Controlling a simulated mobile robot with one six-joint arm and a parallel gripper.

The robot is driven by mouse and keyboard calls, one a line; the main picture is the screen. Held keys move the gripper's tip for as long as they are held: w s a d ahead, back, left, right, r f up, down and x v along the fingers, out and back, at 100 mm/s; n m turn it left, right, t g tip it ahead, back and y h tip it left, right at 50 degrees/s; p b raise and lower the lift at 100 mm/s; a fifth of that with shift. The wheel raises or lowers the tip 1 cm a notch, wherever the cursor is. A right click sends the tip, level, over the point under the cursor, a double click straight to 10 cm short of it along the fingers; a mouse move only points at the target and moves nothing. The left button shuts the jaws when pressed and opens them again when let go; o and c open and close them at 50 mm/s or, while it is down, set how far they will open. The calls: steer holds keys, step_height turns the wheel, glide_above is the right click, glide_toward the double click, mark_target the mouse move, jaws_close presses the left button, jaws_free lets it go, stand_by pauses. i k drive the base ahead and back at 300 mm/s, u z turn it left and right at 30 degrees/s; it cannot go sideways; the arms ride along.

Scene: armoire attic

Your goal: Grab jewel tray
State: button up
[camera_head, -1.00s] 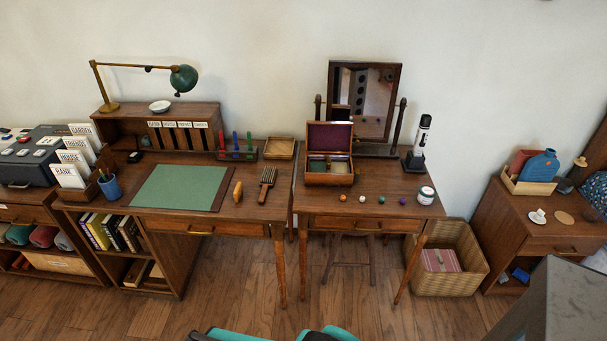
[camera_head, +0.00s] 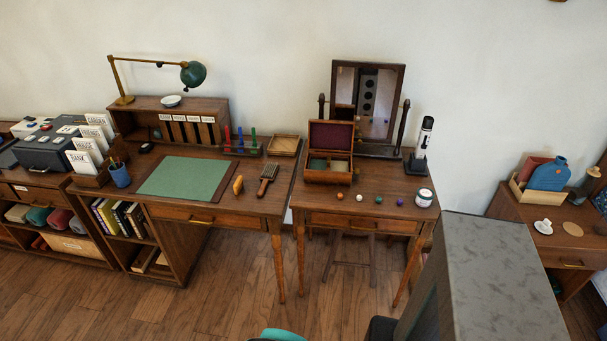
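A shallow, empty-looking wooden tray (camera_head: 284,145) lies at the back right of the writing desk, apart from the open jewel box (camera_head: 327,176). The box stands at the left of the dressing table, its purple-lined lid raised and small coloured compartments showing inside. I cannot tell whether the shallow tray or an insert in the box is the jewel tray. Several small balls, orange, white, green and purple, lie in a row in front of the box, with the white one (camera_head: 359,197) among them. My gripper is not in view.
A tilting mirror (camera_head: 368,100) stands behind the box. A black-and-white upright device (camera_head: 421,147) and a white jar (camera_head: 424,198) are to the right. A tall grey block (camera_head: 490,275) fills the near right.

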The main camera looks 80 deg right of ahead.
mark_target(316, 162)
steer(key=u, duration=0.2)
steer(key=i, duration=1.1)
steer(key=u, duration=1.45)
steer(key=k, duration=0.1)
steer(key=z, duration=3.2)
